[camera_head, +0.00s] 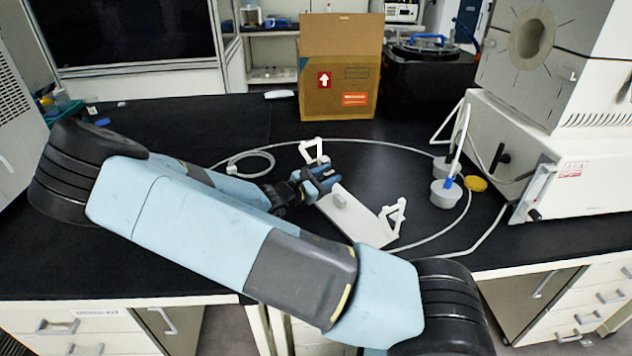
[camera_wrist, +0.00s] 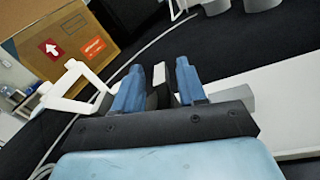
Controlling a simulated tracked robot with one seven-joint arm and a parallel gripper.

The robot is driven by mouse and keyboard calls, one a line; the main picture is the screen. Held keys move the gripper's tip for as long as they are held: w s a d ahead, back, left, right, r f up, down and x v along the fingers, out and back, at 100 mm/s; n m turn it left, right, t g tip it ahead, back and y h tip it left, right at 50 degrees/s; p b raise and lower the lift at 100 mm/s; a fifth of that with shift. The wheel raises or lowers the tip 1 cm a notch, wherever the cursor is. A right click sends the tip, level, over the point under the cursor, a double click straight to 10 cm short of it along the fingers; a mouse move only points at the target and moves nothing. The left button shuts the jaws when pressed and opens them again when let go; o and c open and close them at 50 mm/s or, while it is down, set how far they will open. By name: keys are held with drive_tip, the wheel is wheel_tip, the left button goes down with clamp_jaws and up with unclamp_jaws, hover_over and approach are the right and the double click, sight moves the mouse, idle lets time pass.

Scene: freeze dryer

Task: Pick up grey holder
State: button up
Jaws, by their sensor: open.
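The grey holder appears as a long pale grey-white plate (camera_head: 362,222) with an upright open bracket at each end, lying diagonally on the black bench. A small grey block sits on its middle. In the wrist view the plate (camera_wrist: 283,103) runs off to the right and one bracket (camera_wrist: 72,92) stands at left. My gripper (camera_head: 326,181) is over the holder's far half, between the far bracket and the grey block. Its two blue fingers (camera_wrist: 158,84) are open. A narrow pale upright piece shows between them; I cannot tell whether they touch it.
A cardboard box (camera_head: 340,88) stands behind the holder. A white tube (camera_head: 405,147) loops around it on the bench. Grey capped vessels (camera_head: 445,193) and a yellow disc (camera_head: 476,184) lie to the right, beside a white machine (camera_head: 565,175). The bench at left is mostly clear.

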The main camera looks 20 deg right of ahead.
drive_tip(key=shift+x, duration=1.05)
drive_tip(key=shift+c, duration=0.5)
clamp_jaws()
